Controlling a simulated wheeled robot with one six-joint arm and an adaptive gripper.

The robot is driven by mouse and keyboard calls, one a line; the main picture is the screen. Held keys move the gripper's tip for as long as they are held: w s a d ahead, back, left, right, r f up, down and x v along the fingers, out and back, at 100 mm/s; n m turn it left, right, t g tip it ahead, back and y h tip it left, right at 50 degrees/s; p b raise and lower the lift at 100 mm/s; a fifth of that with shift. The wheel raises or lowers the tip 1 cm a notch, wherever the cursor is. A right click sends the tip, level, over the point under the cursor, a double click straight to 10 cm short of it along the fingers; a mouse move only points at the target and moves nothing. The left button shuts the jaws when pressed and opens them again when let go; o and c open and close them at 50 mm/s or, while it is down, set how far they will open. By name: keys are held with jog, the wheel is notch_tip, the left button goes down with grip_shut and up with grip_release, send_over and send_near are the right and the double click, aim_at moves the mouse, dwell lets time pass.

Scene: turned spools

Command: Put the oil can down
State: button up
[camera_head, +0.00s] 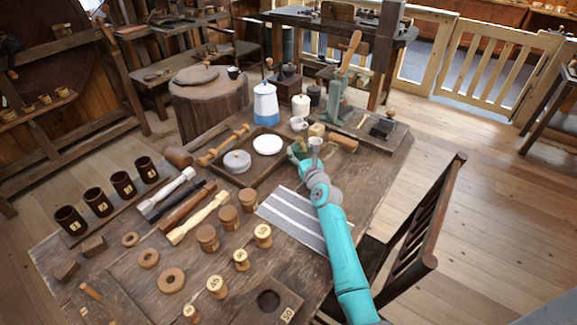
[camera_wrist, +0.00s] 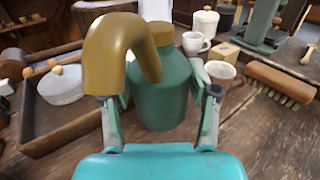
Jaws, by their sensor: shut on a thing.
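The oil can (camera_wrist: 158,92) is green with a brass cap and a thick curved brass spout (camera_wrist: 112,50). It stands upright between the fingers of my gripper (camera_wrist: 160,108) in the wrist view, and the fingers are shut on its sides. In the head view the green can (camera_head: 297,152) shows at the end of my teal arm, partly hidden by my gripper (camera_head: 304,158). It is over the wooden workbench (camera_head: 365,178), right of the dark tray. The can's base is hidden, so I cannot tell whether it touches the bench.
The dark tray (camera_head: 222,173) holds a grey lidded pot and a white dish. Close by are a cup (camera_wrist: 219,73), a white mug (camera_wrist: 195,43), a small block (camera_wrist: 224,51) and a brush (camera_wrist: 278,82). A striped cloth (camera_head: 290,217) lies nearer. A chair (camera_head: 425,220) stands right.

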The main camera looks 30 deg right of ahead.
jog(key=shift+f, duration=3.25)
jog(key=o, duration=1.1)
jog(key=shift+f, duration=0.1)
jog(key=shift+o, duration=0.2)
